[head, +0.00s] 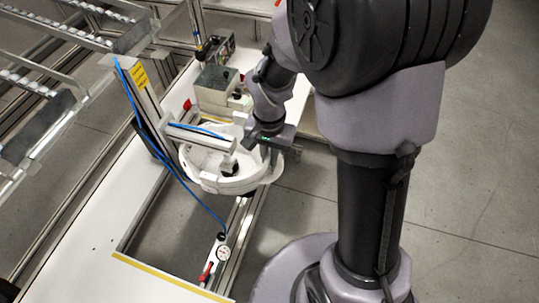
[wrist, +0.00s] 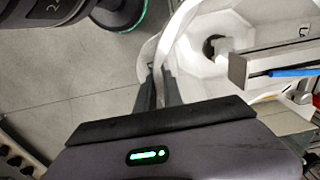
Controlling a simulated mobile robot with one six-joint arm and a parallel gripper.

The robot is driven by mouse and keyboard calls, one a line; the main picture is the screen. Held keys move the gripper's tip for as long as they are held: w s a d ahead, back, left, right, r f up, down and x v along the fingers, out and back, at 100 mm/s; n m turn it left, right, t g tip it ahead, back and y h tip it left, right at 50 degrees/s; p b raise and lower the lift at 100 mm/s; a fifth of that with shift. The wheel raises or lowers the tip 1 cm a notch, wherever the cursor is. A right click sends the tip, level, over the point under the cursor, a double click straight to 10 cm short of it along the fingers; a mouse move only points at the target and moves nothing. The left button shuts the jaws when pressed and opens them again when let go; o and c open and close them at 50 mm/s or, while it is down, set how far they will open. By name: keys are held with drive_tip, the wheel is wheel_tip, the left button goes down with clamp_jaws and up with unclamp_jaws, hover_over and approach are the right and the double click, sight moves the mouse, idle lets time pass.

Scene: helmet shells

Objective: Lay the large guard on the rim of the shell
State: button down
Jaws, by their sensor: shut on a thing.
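The white shell (head: 212,160) is an open bowl under a clamp arm in the head view. Its pale inside (wrist: 190,45) fills the upper right of the wrist view. My gripper (wrist: 160,84) is shut on a thin white curved piece, which I take for the large guard (wrist: 149,48). The guard stands at the left side of the shell's rim in the wrist view. In the head view my gripper (head: 268,146) is at the shell's right side, and a white edge of the guard (head: 275,168) shows below it. I cannot tell whether the guard touches the rim.
A metal clamp arm (head: 198,138) with a blue hose reaches over the shell; it also shows at the right of the wrist view (wrist: 270,62). A grey box (head: 216,84) stands behind. Open floor lies right.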

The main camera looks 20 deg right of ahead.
drive_tip(key=c, duration=1.4)
unclamp_jaws()
wheel_tip(320, 180, up, 18)
drive_tip(key=p, duration=0.6)
drive_tip(key=shift+f, duration=0.25)
drive_tip(key=s+a+f+n+t+b, duration=0.1)
drive_tip(key=s+t+b, duration=0.1)
drive_tip(key=s+b, duration=0.2)
drive_tip(key=s+a+f+n+t+y+b, duration=0.1)
drive_tip(key=s+t+b, duration=0.1)
drive_tip(key=s+b, duration=0.2)
drive_tip(key=s+a+f+t+y+b, duration=0.1)
drive_tip(key=s+b, duration=0.2)
drive_tip(key=s, duration=0.2)
drive_tip(key=shift+s+n+t+b, duration=0.25)
drive_tip(key=shift+n+t+b, duration=0.15)
